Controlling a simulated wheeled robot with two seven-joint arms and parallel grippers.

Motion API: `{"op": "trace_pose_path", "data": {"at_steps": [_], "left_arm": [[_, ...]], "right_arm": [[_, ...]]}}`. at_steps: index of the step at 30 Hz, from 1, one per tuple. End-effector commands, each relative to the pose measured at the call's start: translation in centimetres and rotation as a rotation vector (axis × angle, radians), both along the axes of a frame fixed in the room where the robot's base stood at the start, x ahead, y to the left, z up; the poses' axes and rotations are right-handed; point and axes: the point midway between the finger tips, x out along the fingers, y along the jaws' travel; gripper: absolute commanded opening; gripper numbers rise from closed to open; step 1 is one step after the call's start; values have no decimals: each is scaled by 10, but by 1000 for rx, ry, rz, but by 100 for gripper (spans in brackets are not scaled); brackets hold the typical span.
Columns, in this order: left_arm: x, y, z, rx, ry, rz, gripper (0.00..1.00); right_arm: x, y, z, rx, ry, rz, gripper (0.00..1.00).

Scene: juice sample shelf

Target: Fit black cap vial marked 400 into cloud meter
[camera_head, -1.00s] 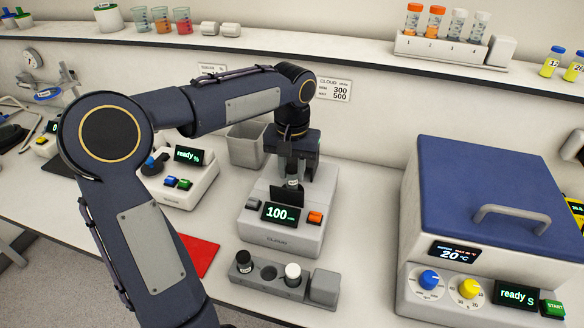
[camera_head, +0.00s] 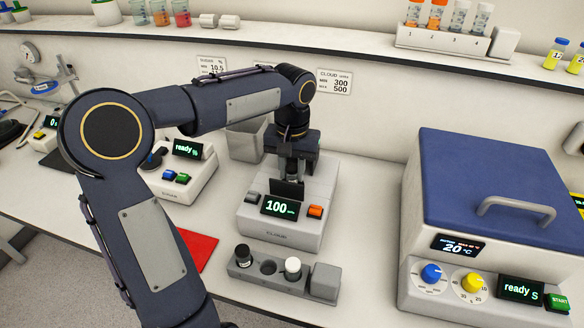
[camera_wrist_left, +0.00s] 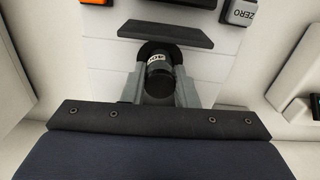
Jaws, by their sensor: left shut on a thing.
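The cloud meter (camera_head: 276,234) is a light grey box with a display reading 100, a grey button and an orange button. My left gripper (camera_head: 291,172) points down over its well, behind the dark upright flap. In the left wrist view the gripper (camera_wrist_left: 160,90) is shut on a black cap vial (camera_wrist_left: 159,68), whose white label shows part of a number that looks like 400. The vial lines up with the dark round well. Its lower part is hidden, so I cannot tell how deep it sits. My right gripper is not in view.
A grey rack (camera_head: 268,280) in front of the meter holds another black cap vial (camera_head: 243,253), an empty hole and a white cap vial (camera_head: 292,267). A blue-lidded machine (camera_head: 490,190) stands right. A grey bin (camera_head: 245,142) is behind the meter.

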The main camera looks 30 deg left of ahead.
Motion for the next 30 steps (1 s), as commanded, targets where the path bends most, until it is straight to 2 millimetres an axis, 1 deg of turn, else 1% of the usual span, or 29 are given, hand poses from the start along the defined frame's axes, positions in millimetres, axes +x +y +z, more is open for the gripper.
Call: {"op": "trace_pose_path", "data": {"at_steps": [14, 30], "left_arm": [[0, 0, 1, 0, -1, 0, 4], [0, 0, -10, 0, 0, 0, 4]], "right_arm": [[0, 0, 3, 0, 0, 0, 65], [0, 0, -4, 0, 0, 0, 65]]}}
